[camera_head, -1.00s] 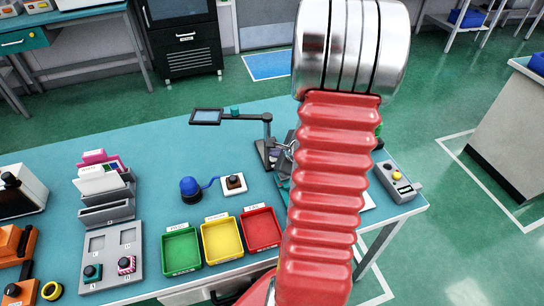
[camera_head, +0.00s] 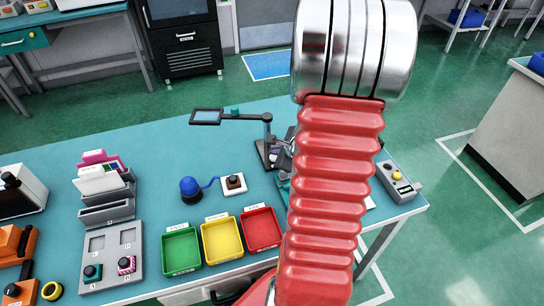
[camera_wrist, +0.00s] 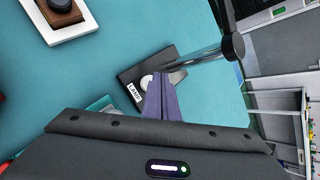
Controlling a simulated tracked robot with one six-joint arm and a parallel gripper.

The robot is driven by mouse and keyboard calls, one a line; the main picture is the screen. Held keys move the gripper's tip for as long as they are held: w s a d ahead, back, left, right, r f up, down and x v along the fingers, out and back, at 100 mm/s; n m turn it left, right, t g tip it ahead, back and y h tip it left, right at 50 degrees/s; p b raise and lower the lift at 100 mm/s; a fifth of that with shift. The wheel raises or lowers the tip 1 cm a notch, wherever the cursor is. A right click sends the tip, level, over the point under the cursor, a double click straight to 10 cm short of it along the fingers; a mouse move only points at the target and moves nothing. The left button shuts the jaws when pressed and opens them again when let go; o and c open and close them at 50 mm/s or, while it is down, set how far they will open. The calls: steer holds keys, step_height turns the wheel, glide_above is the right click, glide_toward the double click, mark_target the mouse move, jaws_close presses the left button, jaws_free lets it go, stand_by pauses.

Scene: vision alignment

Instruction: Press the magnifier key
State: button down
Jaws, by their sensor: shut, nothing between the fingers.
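The magnifier stands at the middle of the teal table in the head view, with a dark rectangular head (camera_head: 206,117) on a horizontal arm and an upright post (camera_head: 267,131). In the wrist view its dark base (camera_wrist: 133,75) carries a label reading LAMP and a pale round key (camera_wrist: 147,81). My gripper (camera_wrist: 160,79) is shut and empty, its purple-grey fingers pointing down over the base right beside the key and partly covering it. I cannot tell whether the fingertips touch the key. In the head view my red arm hides most of the gripper.
The metal post (camera_wrist: 205,54) rises close to my fingers. Green (camera_head: 181,230), yellow and red trays lie in front. A grey button box (camera_head: 396,180) is at right.

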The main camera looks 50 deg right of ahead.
steer(key=shift+r, duration=2.7)
steer(key=s+a+r+n+g+y, duration=0.2)
steer(key=a+n+y, duration=0.1)
steer(key=a+n, duration=0.6)
steer(key=s+a+r+n+g+y, duration=0.1)
steer(key=s+a+r+n+y, duration=0.1)
steer(key=a+n, duration=0.7)
steer(key=s+a+r+n+h, duration=0.1)
steer(key=s+a+r+n, duration=0.2)
steer(key=a+r+n, duration=0.3)
steer(key=s+a+r+n+h, duration=0.1)
steer(key=s+a+r+n, duration=0.3)
steer(key=a, duration=0.7)
step_height(320, 180, up, 2)
steer(key=shift+a+n, duration=0.2)
steer(key=shift+n, duration=1)
